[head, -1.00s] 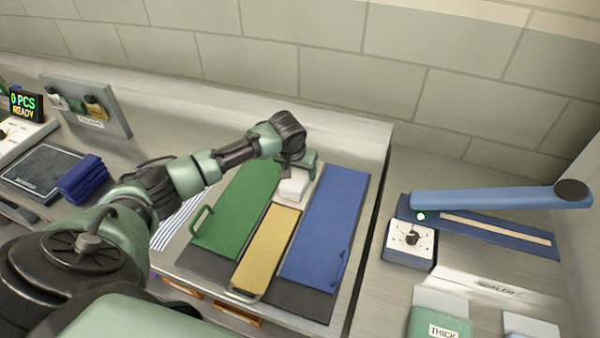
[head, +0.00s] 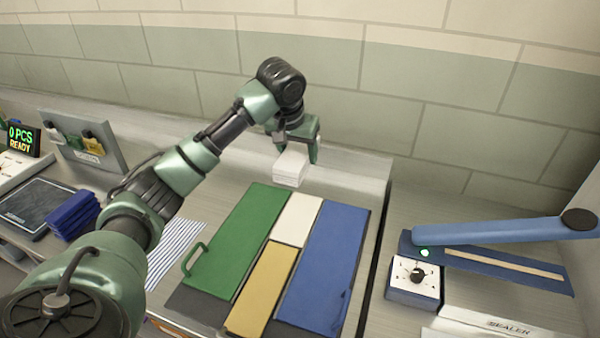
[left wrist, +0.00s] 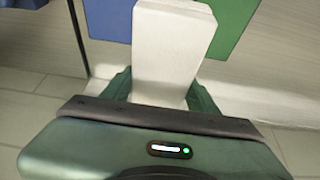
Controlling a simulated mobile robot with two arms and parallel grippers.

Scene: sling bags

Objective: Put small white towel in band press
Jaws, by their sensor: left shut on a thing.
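The small white towel (head: 290,168) is a folded white block, held in the air above the back end of the folding board. My left gripper (head: 296,148) is shut on it from above. In the left wrist view the towel (left wrist: 170,50) sticks out between the two green fingers of my left gripper (left wrist: 160,92). Nothing in view is labelled as the band press, and I cannot tell which thing it is. My right gripper is not in view.
The folding board has a green panel (head: 237,240), a bare white panel (head: 297,220), a yellow panel (head: 262,288) and a blue panel (head: 325,265). A blue-armed sealer (head: 500,230) stands right. Dark blue folded cloths (head: 74,213) lie left. The wall (head: 380,125) is close behind.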

